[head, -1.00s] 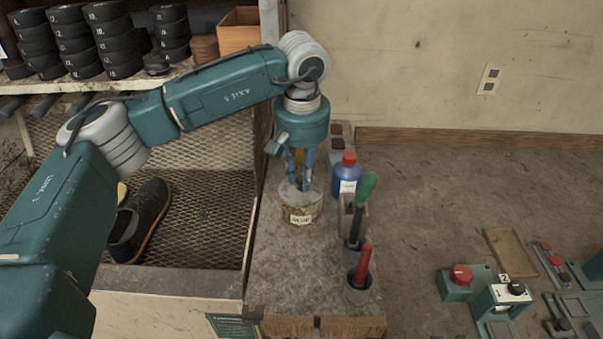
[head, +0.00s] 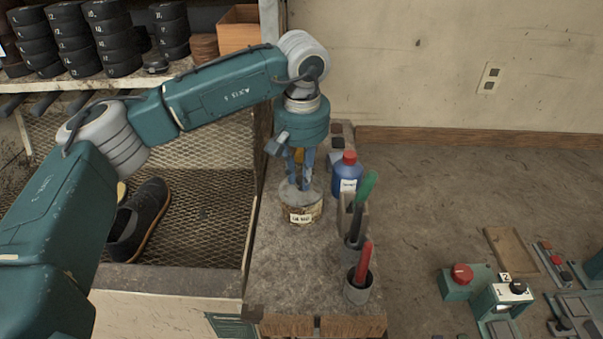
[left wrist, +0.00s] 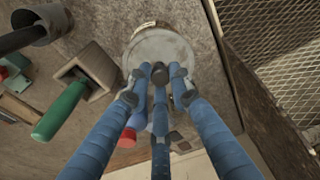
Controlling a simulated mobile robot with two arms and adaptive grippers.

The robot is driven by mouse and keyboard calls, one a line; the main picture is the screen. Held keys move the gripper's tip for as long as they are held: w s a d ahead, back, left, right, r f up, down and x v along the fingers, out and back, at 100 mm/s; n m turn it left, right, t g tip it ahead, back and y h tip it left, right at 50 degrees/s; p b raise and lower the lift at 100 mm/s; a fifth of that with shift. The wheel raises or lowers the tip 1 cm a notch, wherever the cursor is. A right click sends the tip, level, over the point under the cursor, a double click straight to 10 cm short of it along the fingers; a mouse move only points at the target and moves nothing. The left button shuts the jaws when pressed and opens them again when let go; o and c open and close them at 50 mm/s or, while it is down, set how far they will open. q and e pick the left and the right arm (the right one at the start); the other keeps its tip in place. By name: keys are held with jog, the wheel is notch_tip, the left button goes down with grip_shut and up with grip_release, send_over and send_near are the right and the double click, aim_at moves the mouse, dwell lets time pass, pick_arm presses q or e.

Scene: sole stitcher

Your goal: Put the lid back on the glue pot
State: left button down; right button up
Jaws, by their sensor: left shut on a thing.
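The glue pot (head: 301,214) stands upright on the narrow bench, its pale label facing me in the head view. The round grey lid (head: 313,190) lies over the pot's mouth and looks about level. It also shows in the left wrist view (left wrist: 162,50), covering most of the pot below. My left gripper (head: 300,186) points straight down over the lid, its blue fingers closed at the lid's middle. In the left wrist view the fingertips (left wrist: 160,74) meet on the lid's knob, which they mostly hide. I cannot tell whether the lid is fully seated. My right gripper is out of view.
A blue bottle with a red cap (head: 347,174) stands close right of the pot. Cups with a green-handled tool (head: 366,188) and a red-handled tool (head: 363,263) stand nearer along the bench. A mesh-lined bin with a dark shoe (head: 140,220) is at left.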

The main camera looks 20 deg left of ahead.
pick_arm(q)
jog(key=c, duration=1.1)
grip_release()
jog(key=shift+o, duration=0.5)
jog(key=shift+r+p, duration=2.2)
jog(key=shift+r, duration=1.35)
jog(key=shift+c, duration=0.5)
grip_shut()
